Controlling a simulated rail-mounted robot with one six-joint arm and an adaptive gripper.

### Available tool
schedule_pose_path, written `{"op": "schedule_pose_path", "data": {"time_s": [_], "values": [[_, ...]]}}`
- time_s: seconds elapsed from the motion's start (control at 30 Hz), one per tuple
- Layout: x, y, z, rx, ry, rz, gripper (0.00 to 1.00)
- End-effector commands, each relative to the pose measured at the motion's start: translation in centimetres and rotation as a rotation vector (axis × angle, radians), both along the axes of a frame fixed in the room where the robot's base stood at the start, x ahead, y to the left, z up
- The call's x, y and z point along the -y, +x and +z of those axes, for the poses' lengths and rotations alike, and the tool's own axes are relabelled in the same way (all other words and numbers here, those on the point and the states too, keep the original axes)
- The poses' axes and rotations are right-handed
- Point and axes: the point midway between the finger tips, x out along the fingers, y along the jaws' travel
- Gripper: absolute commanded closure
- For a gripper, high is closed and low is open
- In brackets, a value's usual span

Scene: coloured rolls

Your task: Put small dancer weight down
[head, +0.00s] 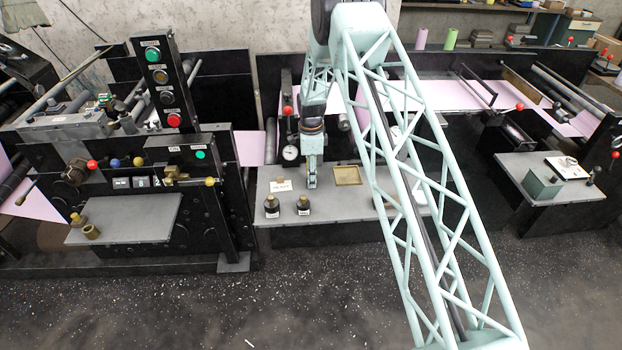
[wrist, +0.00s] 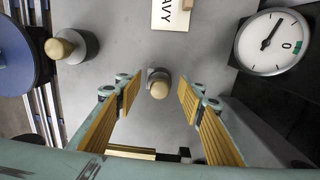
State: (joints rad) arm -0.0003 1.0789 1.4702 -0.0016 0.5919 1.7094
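My gripper is open, with ribbed yellow pads, pointing down. In the head view my gripper (head: 312,183) is low over the bench (head: 330,205) and the small weight cannot be made out there. A wider grey weight with a pale knob (wrist: 66,46) stands up and left in the wrist view.
A card (head: 281,186) reading in part "AVY" in the wrist view (wrist: 171,15) lies close by. A dial gauge (head: 290,153) stands behind. Two dark knob-topped items (head: 272,206) (head: 303,205) stand at the bench's front left. A brass-coloured tray (head: 347,175) lies right of my gripper.

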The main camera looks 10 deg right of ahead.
Motion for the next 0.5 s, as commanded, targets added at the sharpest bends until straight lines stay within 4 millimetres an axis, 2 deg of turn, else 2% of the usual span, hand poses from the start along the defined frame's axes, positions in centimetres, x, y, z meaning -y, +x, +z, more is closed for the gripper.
{"op": "schedule_pose_path", "data": {"time_s": [0.5], "values": [[0.0,0.0,6.7,0.001,0.0,0.0,0.64]]}}
